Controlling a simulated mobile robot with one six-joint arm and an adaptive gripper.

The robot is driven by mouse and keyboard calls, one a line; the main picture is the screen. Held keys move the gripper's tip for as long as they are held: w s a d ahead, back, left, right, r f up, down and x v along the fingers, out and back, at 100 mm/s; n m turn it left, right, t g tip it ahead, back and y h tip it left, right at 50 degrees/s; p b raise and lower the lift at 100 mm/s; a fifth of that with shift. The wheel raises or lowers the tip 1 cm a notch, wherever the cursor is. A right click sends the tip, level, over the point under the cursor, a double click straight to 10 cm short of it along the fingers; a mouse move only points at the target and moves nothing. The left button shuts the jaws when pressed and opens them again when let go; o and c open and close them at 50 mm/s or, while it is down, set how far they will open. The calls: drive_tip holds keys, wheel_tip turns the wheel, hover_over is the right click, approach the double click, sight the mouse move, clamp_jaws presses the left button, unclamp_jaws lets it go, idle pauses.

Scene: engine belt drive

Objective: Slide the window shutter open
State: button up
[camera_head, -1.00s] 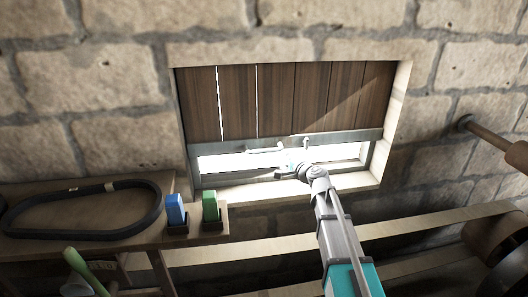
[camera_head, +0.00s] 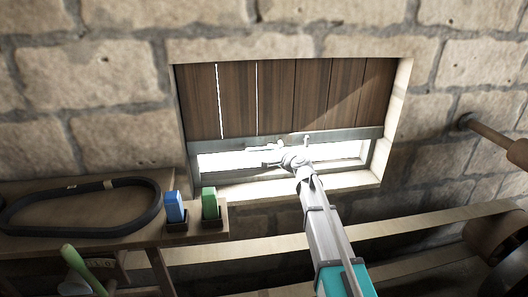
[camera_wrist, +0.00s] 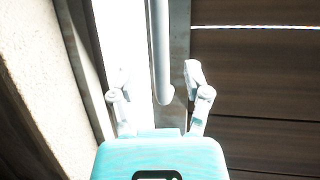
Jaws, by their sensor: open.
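The window shutter (camera_head: 308,95) is a panel of dark wooden planks. It covers the upper part of the window, with a bright gap below it. A metal rail (camera_head: 345,137) runs along its lower edge and carries a pale handle bar (camera_head: 262,149). My gripper (camera_head: 264,157) is at this handle, in front of the gap. In the wrist view, my gripper (camera_wrist: 157,78) is open, with one finger on each side of the handle bar (camera_wrist: 160,55). I cannot tell whether either finger touches it. The shutter planks (camera_wrist: 260,75) lie to the right there.
A stone wall and pale window frame (camera_head: 398,100) surround the shutter. A wooden bench (camera_head: 110,248) at left holds a black belt (camera_head: 80,235), a blue block (camera_head: 174,206) and a green block (camera_head: 210,203). A wooden shaft (camera_head: 490,138) juts from the wall at right.

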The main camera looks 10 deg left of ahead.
sight(266, 150)
drive_tip(key=shift+b+x, duration=0.45)
drive_tip(key=shift+x, duration=2.5)
drive_tip(key=shift+d, duration=0.1)
clamp_jaws()
